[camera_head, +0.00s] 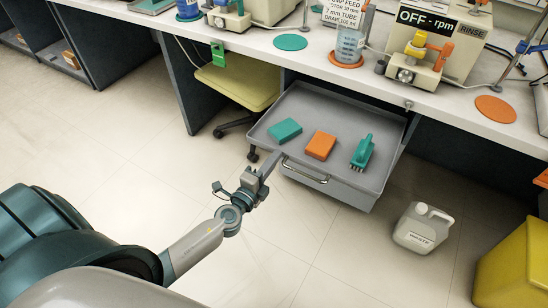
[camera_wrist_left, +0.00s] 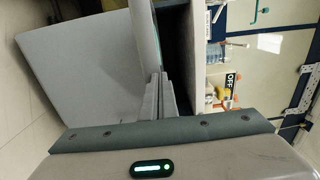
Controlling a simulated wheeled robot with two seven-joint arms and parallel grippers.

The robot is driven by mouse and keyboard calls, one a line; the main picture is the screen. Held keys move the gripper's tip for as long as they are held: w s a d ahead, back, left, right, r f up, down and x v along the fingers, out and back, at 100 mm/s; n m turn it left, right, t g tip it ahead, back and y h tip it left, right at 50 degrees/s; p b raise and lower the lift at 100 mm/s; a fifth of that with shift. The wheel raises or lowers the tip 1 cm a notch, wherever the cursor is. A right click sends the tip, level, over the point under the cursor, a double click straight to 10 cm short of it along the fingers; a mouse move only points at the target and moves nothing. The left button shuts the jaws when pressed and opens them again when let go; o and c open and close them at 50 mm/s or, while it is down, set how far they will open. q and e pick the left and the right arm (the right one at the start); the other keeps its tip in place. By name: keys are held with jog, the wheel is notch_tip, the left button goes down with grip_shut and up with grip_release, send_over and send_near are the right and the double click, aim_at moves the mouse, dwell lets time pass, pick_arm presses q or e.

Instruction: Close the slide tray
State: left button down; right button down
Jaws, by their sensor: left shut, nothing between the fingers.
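The grey slide tray (camera_head: 325,108) is pulled out from under the bench in the head view. It holds a teal block (camera_head: 285,131), an orange block (camera_head: 320,145) and a teal brush (camera_head: 363,153). A metal handle (camera_head: 305,172) is on its front face. My left gripper (camera_head: 272,160) is shut and empty at the left end of the tray's front, close to the handle; I cannot tell whether it touches. In the left wrist view, the shut fingers (camera_wrist_left: 159,92) point at the tray's large grey panel (camera_wrist_left: 90,75). My right gripper is not in view.
The white bench top (camera_head: 300,68) carries lab apparatus above the tray. A yellow chair (camera_head: 238,85) stands under the bench left of the tray. A white waste jug (camera_head: 424,228) and a yellow bin (camera_head: 513,265) stand at right. The floor before the tray is clear.

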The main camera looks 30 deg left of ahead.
aim_at(314, 108)
pick_arm(q)
jog(key=shift+w, duration=0.15)
